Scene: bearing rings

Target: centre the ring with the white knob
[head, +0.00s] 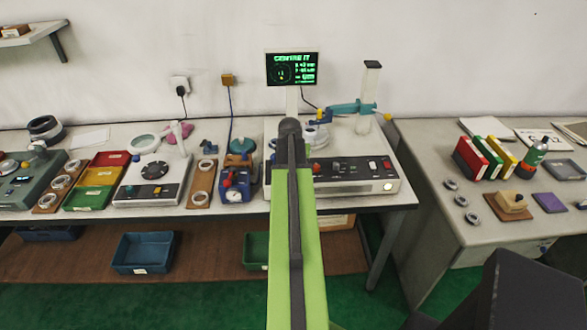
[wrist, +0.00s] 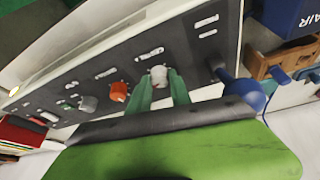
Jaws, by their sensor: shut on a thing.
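The white knob (wrist: 158,76) is on the dark front panel (wrist: 110,60) in the wrist view. My gripper (wrist: 160,88) has its two green fingers on either side of this knob and is shut on it. In the head view my green arm hides the gripper and the knob. The machine (head: 390,184) stands on the bench there, with a pale ring-like part (head: 316,134) on top, partly behind my arm. A small screen (head: 292,69) above it shows green text reading "CENTRE IT" and a round plot; its smaller text is too small to read.
Along the panel are an orange knob (wrist: 118,92) and a grey knob (wrist: 88,103). A blue ball (wrist: 252,95) is close right of my gripper. A teal gauge arm (head: 350,107) stands over the machine. Trays and rings lie left; books (head: 480,157) stand right.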

